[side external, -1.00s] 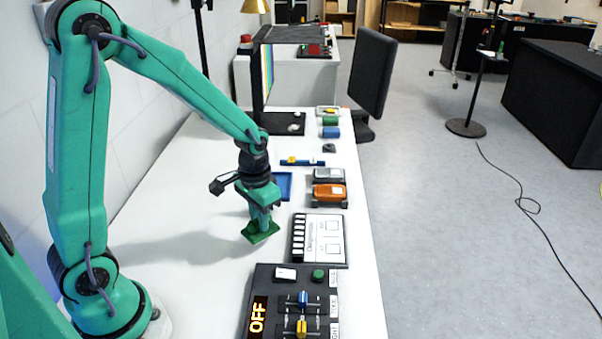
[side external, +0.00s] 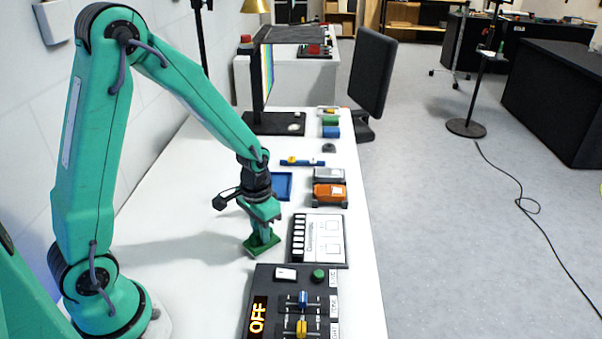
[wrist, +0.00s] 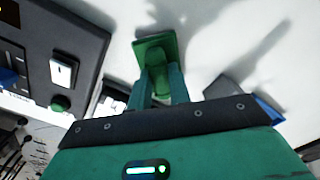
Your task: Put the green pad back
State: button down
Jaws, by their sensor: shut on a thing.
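My gripper (side external: 262,231) is shut on the green pad (side external: 257,247), a flat dark green plate with a raised grip. In the wrist view the pad (wrist: 144,46) shows beyond my gripper (wrist: 162,88), with the fingers on either side of its grip. The pad is over the white table, left of the white labelled board and just behind the black control panel. I cannot tell whether its underside touches the table.
The control panel (side external: 273,304) has an OFF display, sliders and a green knob (side external: 319,275). The labelled board (side external: 325,240) lies to the right. A blue tray (side external: 283,197) lies behind my gripper; an orange device (side external: 329,194) stands further right. The table's left side is clear.

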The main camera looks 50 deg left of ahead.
jog(key=shift+f, duration=0.4)
dwell(0.3)
jog(key=c, duration=1.2)
grip_release()
jog(key=shift+r, duration=0.1)
jog(key=shift+r, duration=1.4)
jog(key=shift+r, duration=2)
